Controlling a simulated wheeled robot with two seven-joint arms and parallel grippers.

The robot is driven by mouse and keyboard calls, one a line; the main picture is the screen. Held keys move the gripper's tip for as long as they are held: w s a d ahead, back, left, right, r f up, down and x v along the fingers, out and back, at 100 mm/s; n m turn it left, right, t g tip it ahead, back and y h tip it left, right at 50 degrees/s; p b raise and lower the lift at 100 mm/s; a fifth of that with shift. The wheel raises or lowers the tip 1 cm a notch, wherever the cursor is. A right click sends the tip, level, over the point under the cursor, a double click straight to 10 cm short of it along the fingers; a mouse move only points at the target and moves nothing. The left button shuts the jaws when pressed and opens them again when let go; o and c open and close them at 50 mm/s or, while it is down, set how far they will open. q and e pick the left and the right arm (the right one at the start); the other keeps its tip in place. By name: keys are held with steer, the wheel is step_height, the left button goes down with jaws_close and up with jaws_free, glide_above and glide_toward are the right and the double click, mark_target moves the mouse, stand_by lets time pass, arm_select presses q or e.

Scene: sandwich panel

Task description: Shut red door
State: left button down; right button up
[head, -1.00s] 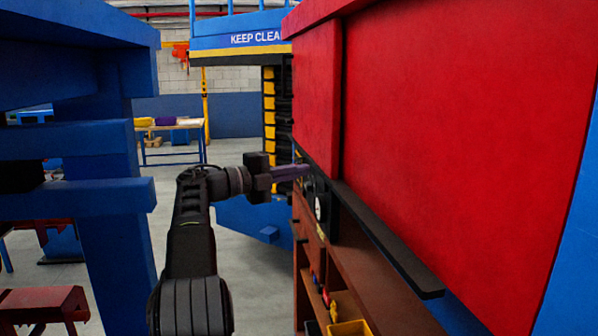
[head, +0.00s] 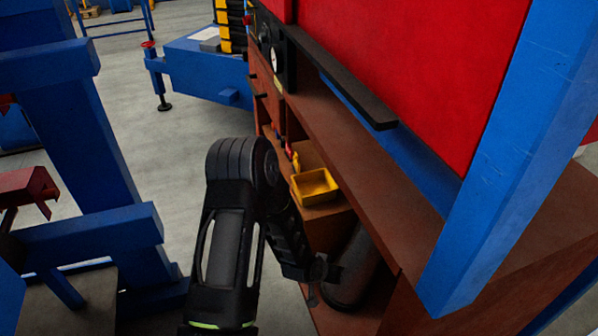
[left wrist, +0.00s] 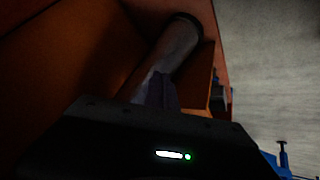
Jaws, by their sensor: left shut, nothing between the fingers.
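A large red panel (head: 430,70) fills the upper right of the head view, with a narrower red panel (head: 278,8) at its far left. I cannot tell which is the red door. A black strip (head: 345,85) runs along the lower edge of the large panel. My left gripper is low at the open brown cabinet (head: 325,130), below the red panels and apart from them. In the left wrist view the left gripper (left wrist: 160,90) is shut, its fingers pointing toward a grey cylinder (left wrist: 178,45); contact is unclear. My right gripper is out of view.
A yellow bin (head: 315,186) sits on a cabinet shelf. A blue post (head: 510,150) stands at the right and a blue frame (head: 85,130) at the left. A dial (head: 275,58) is at the far end of the cabinet. Grey floor (head: 160,140) lies clear between.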

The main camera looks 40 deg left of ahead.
arm_select(q)
steer(key=s+d+f+g+h, duration=0.1)
steer(key=s+d+f+g, duration=0.1)
steer(key=s+d, duration=0.8)
steer(key=s+d+f+m+g+h, duration=0.1)
steer(key=s+d+g, duration=0.3)
steer(key=s+d, duration=0.7)
steer(key=s+f+h, duration=0.1)
steer(key=s, duration=0.2)
steer(key=shift+s+f+g, duration=0.2)
steer(key=shift+f+g, duration=0.05)
steer(key=shift+g, duration=0.05)
steer(key=shift+d, duration=0.1)
